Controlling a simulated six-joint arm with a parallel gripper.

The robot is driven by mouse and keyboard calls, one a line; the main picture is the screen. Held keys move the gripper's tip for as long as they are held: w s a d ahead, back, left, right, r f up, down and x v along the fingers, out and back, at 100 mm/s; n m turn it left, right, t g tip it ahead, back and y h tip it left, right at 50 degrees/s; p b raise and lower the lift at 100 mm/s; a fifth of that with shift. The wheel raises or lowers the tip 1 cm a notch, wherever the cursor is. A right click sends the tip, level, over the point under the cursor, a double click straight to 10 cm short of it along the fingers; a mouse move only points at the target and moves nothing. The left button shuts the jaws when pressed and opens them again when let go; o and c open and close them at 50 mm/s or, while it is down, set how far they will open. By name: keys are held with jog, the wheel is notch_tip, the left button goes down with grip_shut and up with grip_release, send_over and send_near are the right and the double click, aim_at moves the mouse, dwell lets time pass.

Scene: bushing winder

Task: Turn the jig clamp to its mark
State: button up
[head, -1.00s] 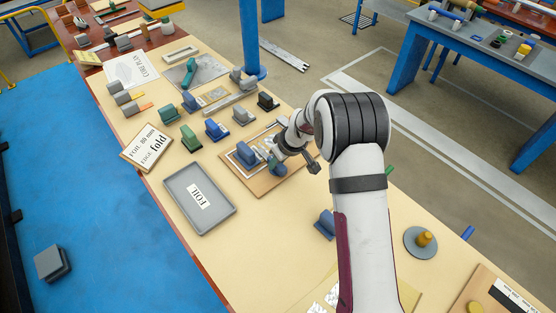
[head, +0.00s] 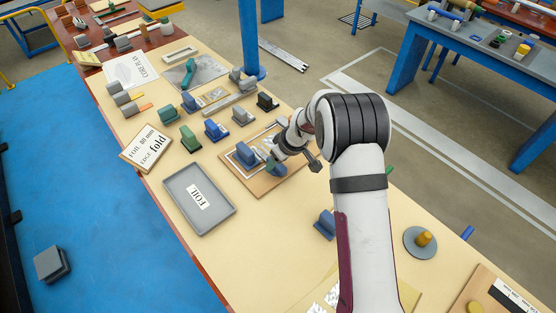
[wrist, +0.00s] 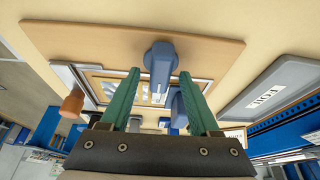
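The jig is a wooden board (head: 262,188) with a pale metal frame on top. The likely jig clamp is a blue-grey lever on a round hub (wrist: 160,58), near the board's edge in the wrist view. My gripper (wrist: 160,73) has two green fingers spread on either side of the lever. Gaps show between the lever and both fingers, so they do not appear closed on it. In the head view my gripper (head: 270,160) is low over the board, and the clamp is partly hidden. I cannot make out a mark.
A blue block (head: 246,153) stands on the board beside my gripper. A grey FOIL tray (head: 222,217) lies at the near left. Several coloured blocks stand behind the board. An orange-brown knob (wrist: 73,102) shows at the left of the wrist view. Bare tabletop lies in front of the board (head: 270,235).

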jog(key=v, duration=1.5)
jog(key=shift+r, duration=0.4)
jog(key=shift+s, duration=0.1)
jog(key=s+d+r+m+g, duration=0.1)
jog(key=s+m, duration=0.6)
jog(key=s, duration=1)
jog(key=s+d+r+m+g+h, duration=0.1)
jog(key=s+d+m, duration=0.4)
jog(key=s, duration=1.1)
notch_tip(320, 180, up, 3)
jog(key=m+g, duration=0.1)
jog(key=m, duration=0.1)
jog(key=shift+s+f+m+h, duration=0.25)
jog(key=shift+s+m+h, duration=0.05)
jog(key=shift+s+m, duration=0.1)
